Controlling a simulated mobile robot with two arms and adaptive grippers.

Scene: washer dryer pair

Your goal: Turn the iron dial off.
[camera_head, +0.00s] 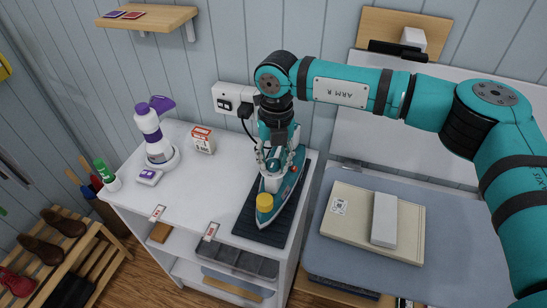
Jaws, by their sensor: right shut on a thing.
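The teal iron (283,195) lies flat on a dark ribbed mat (245,222) on the right part of the white cabinet top. A small red spot shows at the iron's right side beside the fingers. My left gripper is not in view.
A wall socket (228,101) with a plug is behind. A blue-grey board (330,252) with a flat box is at right.

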